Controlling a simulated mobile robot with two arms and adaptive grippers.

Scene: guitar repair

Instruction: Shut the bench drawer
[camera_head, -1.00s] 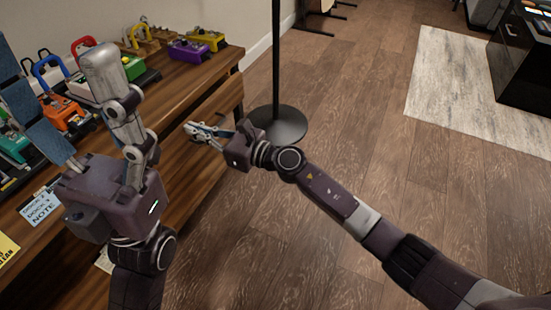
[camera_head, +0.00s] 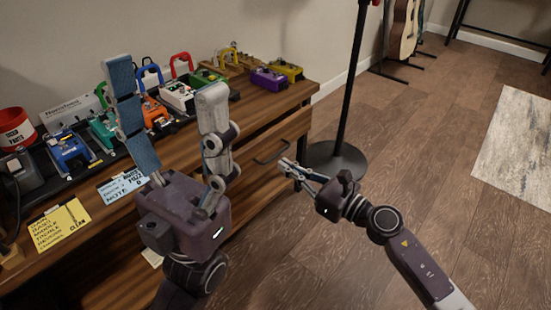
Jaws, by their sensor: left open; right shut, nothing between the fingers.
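The wooden workbench (camera_head: 288,103) runs along the wall at the left. Its drawer front (camera_head: 293,137) with a dark bar handle (camera_head: 270,152) faces right, below the bench top; I cannot tell how far the drawer stands out. My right gripper (camera_head: 286,165) is shut and empty, its tips just right of and below the handle, apparently apart from it. My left gripper (camera_head: 165,78) is open and empty, its two long fingers spread and pointing up in the picture in front of the bench top. It hides part of the bench front.
Several coloured pedals, one of them blue (camera_head: 70,150), line the bench top. A yellow note (camera_head: 60,225) and a pale blue card (camera_head: 122,185) lie at its front. A black stand base (camera_head: 336,162) is on the floor behind my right gripper. A guitar (camera_head: 403,28) stands farther back.

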